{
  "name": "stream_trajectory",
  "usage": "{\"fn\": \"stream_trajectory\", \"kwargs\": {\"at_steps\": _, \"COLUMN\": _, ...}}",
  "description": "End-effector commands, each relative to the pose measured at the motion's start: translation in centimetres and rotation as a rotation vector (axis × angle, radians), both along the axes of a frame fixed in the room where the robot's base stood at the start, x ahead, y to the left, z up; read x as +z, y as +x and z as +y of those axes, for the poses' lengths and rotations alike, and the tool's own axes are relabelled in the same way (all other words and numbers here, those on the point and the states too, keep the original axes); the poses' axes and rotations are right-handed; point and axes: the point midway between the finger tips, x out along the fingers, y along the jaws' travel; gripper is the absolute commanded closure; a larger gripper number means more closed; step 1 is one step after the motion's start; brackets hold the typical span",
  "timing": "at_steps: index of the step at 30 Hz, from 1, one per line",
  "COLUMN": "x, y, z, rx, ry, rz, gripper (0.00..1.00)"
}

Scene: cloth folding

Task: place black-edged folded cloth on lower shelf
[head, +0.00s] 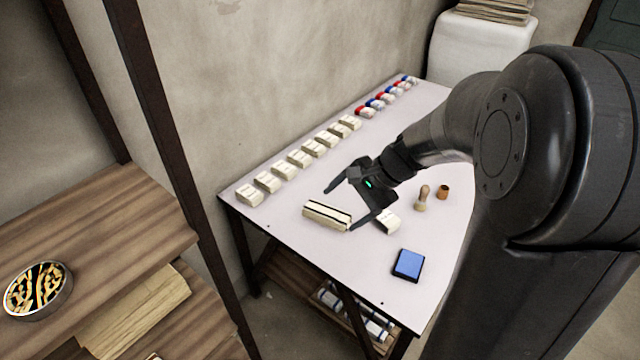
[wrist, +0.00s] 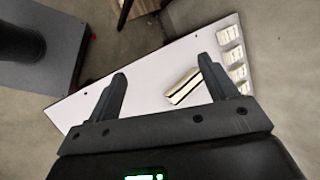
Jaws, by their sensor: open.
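The black-edged folded cloth (head: 326,214), a cream bundle with dark stripes, lies on the white table (head: 330,262) near its left front edge. My gripper (head: 341,209) is open and empty just to the right of the cloth in the head view. In the wrist view, my gripper (wrist: 162,67) has its fingers spread, and the cloth (wrist: 185,87) shows between them, closer to the right finger. I cannot tell whether a finger touches it. Under the table is a wooden lower shelf (head: 297,290) holding blue-striped folded cloths (head: 355,312).
A row of cream blocks (head: 298,158) lines the table's back edge, with red and blue ones beyond. A blue pad (head: 408,263), a wooden stamp (head: 422,198), a small brown cup (head: 443,191) and a cream block (head: 387,222) stand nearby. A wooden rack (head: 110,215) holds a bowl (head: 38,291).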

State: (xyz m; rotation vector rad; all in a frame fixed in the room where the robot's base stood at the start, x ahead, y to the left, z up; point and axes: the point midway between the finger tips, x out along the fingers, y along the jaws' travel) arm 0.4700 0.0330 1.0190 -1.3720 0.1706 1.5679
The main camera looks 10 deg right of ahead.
Motion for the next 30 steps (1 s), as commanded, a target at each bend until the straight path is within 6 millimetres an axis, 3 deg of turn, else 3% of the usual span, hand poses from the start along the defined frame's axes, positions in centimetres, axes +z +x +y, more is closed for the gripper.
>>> {"fn": "stream_trajectory", "kwargs": {"at_steps": 8, "x": -5.7, "y": 6.0, "z": -1.7, "rx": -0.265, "ry": 0.249, "rz": 0.172, "gripper": 0.22}}
{"fn": "stream_trajectory", "kwargs": {"at_steps": 18, "x": -14.3, "y": 12.3, "z": -5.5, "rx": -0.614, "ry": 0.55, "rz": 0.358, "gripper": 0.22}}
{"fn": "stream_trajectory", "kwargs": {"at_steps": 24, "x": -19.5, "y": 14.6, "z": -8.0, "rx": -0.802, "ry": 0.702, "rz": 0.444, "gripper": 0.22}}
{"fn": "stream_trajectory", "kwargs": {"at_steps": 30, "x": -22.2, "y": 15.6, "z": -9.4, "rx": -0.899, "ry": 0.78, "rz": 0.482, "gripper": 0.22}}
